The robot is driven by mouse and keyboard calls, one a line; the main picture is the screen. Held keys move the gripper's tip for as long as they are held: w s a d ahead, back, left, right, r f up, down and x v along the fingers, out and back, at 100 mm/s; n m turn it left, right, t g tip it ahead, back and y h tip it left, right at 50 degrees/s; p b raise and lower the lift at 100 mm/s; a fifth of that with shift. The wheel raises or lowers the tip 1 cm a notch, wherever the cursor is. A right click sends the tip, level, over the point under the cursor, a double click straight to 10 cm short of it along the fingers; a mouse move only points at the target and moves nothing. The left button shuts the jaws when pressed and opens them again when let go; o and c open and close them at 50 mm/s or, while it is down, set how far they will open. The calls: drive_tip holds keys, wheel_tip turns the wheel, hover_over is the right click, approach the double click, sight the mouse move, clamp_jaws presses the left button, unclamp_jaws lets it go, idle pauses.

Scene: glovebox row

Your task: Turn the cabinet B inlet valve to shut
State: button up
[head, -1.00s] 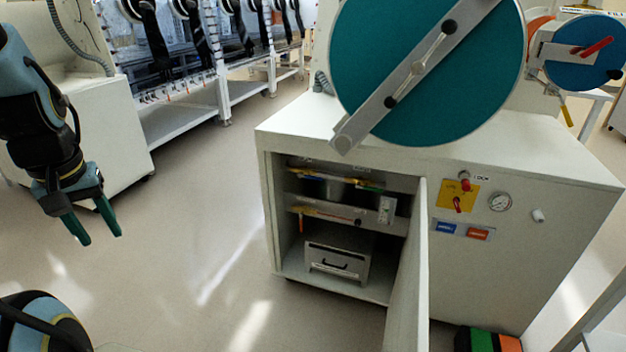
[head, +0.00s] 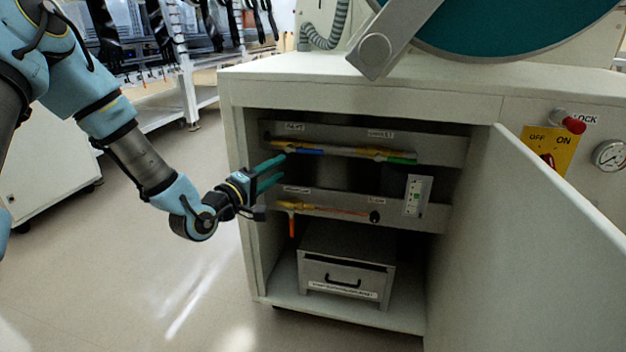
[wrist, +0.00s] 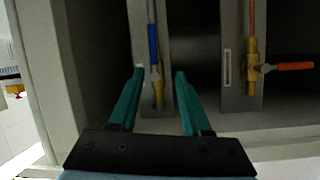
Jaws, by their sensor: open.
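My gripper (head: 282,169) is open and empty at the left side of the open cabinet's inside, by the upper valve row. The blue-handled valve (head: 306,151) sits there, its handle in line with the pipe. In the wrist view the blue handle (wrist: 153,42) and its brass body lie between and beyond my fingers (wrist: 159,72), with no clear contact. A green-handled valve (head: 402,160) is further right on the same row. An orange-handled valve (head: 292,227) is on the lower row, its handle hanging across the pipe. The labels are too small to read, so I cannot tell which is the inlet valve.
The cabinet door (head: 530,230) stands open on the right. The left cabinet wall (head: 250,200) is close to my gripper. A grey drawer box (head: 345,272) stands on the cabinet floor.

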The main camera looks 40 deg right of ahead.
sight(311, 153)
drive_tip(key=shift+n+h, duration=0.6)
drive_tip(key=shift+h, duration=0.2)
drive_tip(key=s+b+x, duration=0.1)
drive_tip(key=x, duration=0.7)
drive_tip(key=s+b+x, duration=0.1)
drive_tip(key=x, duration=0.2)
drive_tip(key=shift+s+d+f+b, duration=0.1)
drive_tip(key=shift+d+b, duration=0.05)
drive_tip(key=shift+d, duration=0.2)
drive_tip(key=shift+s+d+f+b, duration=0.1)
drive_tip(key=shift+s+d+b, duration=0.05)
drive_tip(key=shift+d, duration=0.2)
drive_tip(key=shift+c, duration=0.2)
clamp_jaws()
